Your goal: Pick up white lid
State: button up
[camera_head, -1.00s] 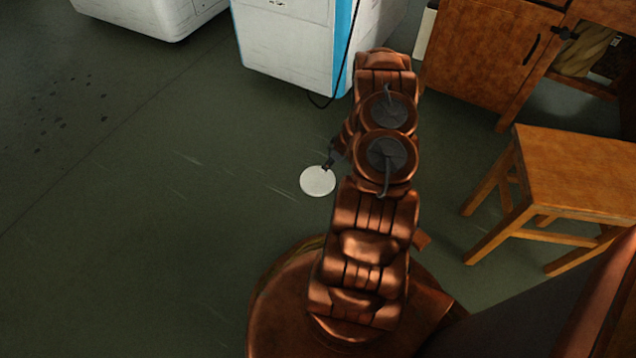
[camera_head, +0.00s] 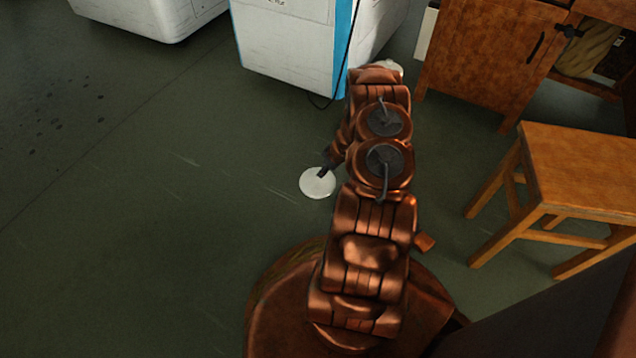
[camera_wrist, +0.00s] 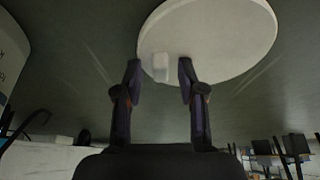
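The white lid (camera_head: 317,184) is a round, flat disc on the dark green floor, left of my arm in the head view. In the wrist view the white lid (camera_wrist: 225,35) fills the top, with a small pale knob (camera_wrist: 160,68) standing on it. My gripper (camera_wrist: 160,75) is open, with one finger on each side of the knob and a visible gap to each. In the head view my gripper (camera_head: 324,174) is small and dark at the lid's upper edge, and its fingers are partly hidden there.
A wooden stool (camera_head: 580,165) stands at the right. A wooden cabinet (camera_head: 490,55) is at the back right. A white and blue machine (camera_head: 290,45) stands at the back. A small white thing (camera_head: 394,67) shows behind my arm. The floor at the left is clear.

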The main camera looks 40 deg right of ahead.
grip_shut()
dwell(0.3)
notch_tip(320, 180, up, 3)
jog(key=shift+r+p, duration=0.2)
jog(key=shift+p, duration=0.9)
jog(key=shift+s+a+r, duration=0.1)
jog(key=shift+r, duration=0.2)
jog(key=shift+s+a+f, duration=0.15)
jog(key=shift+s+a, duration=0.15)
jog(key=shift+a, duration=0.15)
jog(key=shift+s+a+r+p, duration=0.2)
jog(key=shift+s+a+p, duration=0.3)
jog(key=shift+s+a, duration=1.25)
jog(key=shift+s+a+r+p, duration=0.25)
jog(key=shift+s+a+p, duration=0.25)
jog(key=shift+s+a, duration=1.2)
jog(key=shift+s+a+r+p, duration=0.2)
jog(key=shift+s+a+p, duration=0.3)
jog(key=shift+s+a, duration=1.2)
jog(key=w+d+r, duration=0.1)
jog(key=w+r, duration=0.7)
jog(key=shift+w+d, duration=0.2)
